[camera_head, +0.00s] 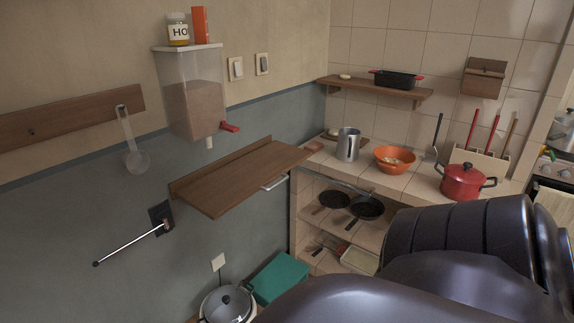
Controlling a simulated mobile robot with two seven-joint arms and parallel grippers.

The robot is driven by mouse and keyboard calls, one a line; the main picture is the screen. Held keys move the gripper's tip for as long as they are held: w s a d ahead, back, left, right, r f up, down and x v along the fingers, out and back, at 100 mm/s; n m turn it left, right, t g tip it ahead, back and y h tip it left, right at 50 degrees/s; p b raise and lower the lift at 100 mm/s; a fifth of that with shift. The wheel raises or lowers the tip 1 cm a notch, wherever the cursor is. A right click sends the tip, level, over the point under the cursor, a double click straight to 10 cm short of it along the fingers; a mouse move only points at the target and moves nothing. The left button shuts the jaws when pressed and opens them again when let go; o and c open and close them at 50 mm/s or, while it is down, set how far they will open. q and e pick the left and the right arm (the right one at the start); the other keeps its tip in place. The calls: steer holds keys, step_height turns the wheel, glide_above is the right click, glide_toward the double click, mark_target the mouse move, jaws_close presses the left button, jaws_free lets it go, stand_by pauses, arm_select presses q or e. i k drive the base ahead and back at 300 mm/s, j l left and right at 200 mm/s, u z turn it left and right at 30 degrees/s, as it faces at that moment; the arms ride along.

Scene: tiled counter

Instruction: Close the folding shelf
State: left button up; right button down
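The folding shelf (240,175) is a brown wooden board on the grey lower wall, left of the tiled counter. It sticks out from the wall and lies about level, with nothing on it. A pale metal bar or handle (274,183) shows under its right front edge. Its underside and hinges are hidden. Large dark links of my arm fill the lower right of the view. Neither gripper shows.
A dispenser (192,95) hangs above the shelf. A rod (130,245) juts from a black wall bracket below left. A lidded pot (228,304) and green box (280,278) stand below. The counter holds a steel mug (348,145), orange bowl (394,158) and red pot (463,181).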

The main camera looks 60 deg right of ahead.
mark_target(213, 195)
steer(key=l, duration=0.45)
steer(key=k+l, duration=0.15)
steer(key=l, duration=0.25)
steer(key=l+u, duration=0.1)
steer(key=l, duration=0.35)
steer(key=k+l, duration=0.15)
steer(key=l, duration=0.3)
